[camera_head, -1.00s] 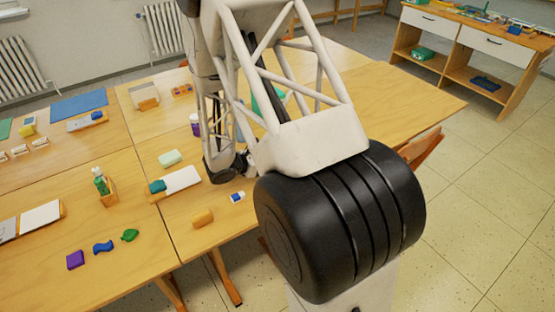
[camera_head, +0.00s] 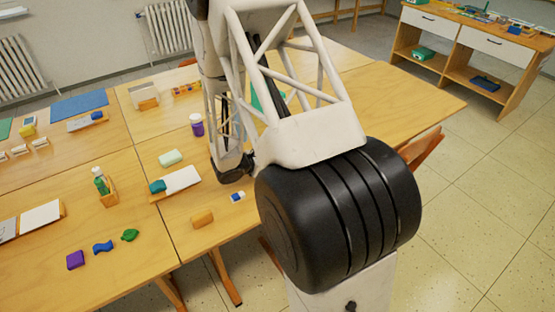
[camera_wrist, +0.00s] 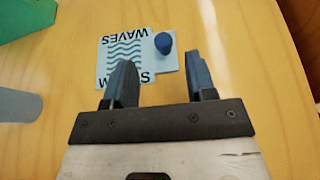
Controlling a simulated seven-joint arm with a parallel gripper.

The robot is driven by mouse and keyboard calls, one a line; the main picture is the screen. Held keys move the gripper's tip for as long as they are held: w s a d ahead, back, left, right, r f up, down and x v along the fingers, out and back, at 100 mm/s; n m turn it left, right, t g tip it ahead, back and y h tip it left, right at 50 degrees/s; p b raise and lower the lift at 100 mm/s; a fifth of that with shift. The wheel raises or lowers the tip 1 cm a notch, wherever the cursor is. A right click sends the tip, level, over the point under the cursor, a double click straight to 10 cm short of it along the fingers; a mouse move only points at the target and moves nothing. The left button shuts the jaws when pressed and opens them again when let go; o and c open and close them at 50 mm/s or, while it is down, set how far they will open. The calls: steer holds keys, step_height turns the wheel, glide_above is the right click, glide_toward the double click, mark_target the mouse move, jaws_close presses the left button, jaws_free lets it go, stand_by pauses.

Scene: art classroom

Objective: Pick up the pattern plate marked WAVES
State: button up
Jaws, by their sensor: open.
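The WAVES plate (camera_wrist: 125,52) is pale blue with dark wavy lines and lies flat on the wooden table in the wrist view. A round dark blue knob (camera_wrist: 164,43) stands at its right side. The word WAVES reads upside down there, and more lettering near the left finger is partly covered. My gripper (camera_wrist: 160,68) is open, its two fingers apart with nothing held between them. The knob shows just beyond the fingertips, between their lines.
A green object (camera_wrist: 25,18) and a grey rounded piece (camera_wrist: 18,105) lie left of the plate in the wrist view. Table to the plate's right is bare.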

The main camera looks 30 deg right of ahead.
steer(key=shift+d, duration=0.15)
steer(key=shift+x, duration=2.45)
steer(key=shift+s, duration=0.15)
steer(key=shift+c, duration=0.3)
jaws_close()
